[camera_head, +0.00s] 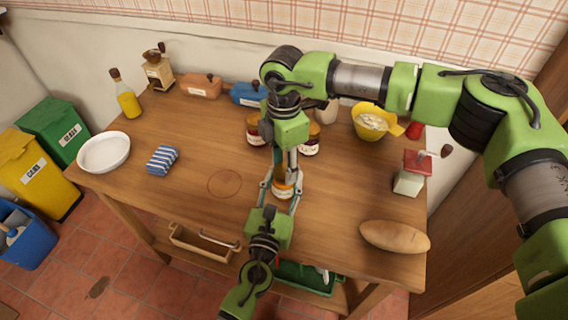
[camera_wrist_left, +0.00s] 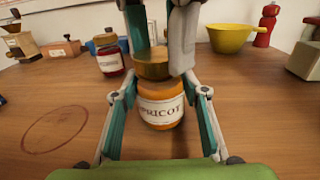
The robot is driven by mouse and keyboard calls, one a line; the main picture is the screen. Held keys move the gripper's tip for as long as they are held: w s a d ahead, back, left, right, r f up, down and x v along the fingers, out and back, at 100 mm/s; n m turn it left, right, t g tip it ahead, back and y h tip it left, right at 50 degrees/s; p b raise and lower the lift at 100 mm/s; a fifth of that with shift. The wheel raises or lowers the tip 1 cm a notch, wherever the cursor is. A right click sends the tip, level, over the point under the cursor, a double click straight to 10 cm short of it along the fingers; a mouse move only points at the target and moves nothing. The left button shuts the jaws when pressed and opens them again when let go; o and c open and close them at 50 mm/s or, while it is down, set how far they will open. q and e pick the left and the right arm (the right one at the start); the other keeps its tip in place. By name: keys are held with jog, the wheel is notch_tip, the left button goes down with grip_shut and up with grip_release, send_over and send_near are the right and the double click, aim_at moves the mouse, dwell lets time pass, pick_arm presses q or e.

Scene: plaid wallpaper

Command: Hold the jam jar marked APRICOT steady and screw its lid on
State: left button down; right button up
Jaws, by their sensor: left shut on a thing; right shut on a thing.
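The jam jar (camera_wrist_left: 161,108) stands upright on the table, its white label reading "PRICOT" with the first letter out of sight; it also shows in the head view (camera_head: 283,190). My left gripper (camera_head: 281,184) reaches in from the front, shut on the jar with a finger on each side. My right gripper (camera_head: 286,163) comes down from above. In the left wrist view its fingers (camera_wrist_left: 160,40) are shut on the gold lid (camera_wrist_left: 152,66). The lid is at the jar's mouth; I cannot tell whether it is threaded.
Two other jars (camera_head: 256,131) (camera_head: 311,143) stand behind. A yellow bowl (camera_head: 370,125), red-topped box (camera_head: 410,177) and bread loaf (camera_head: 394,236) are at the right. A striped cloth (camera_head: 162,160) and white plate (camera_head: 104,151) are at the left. The table between cloth and jar is clear.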

jog(key=m, duration=0.6)
jog(key=o, duration=0.7)
jog(key=shift+c, duration=0.2)
jog(key=shift+r, duration=0.1)
jog(key=shift+r, duration=2.15)
jog(key=shift+c, duration=0.4)
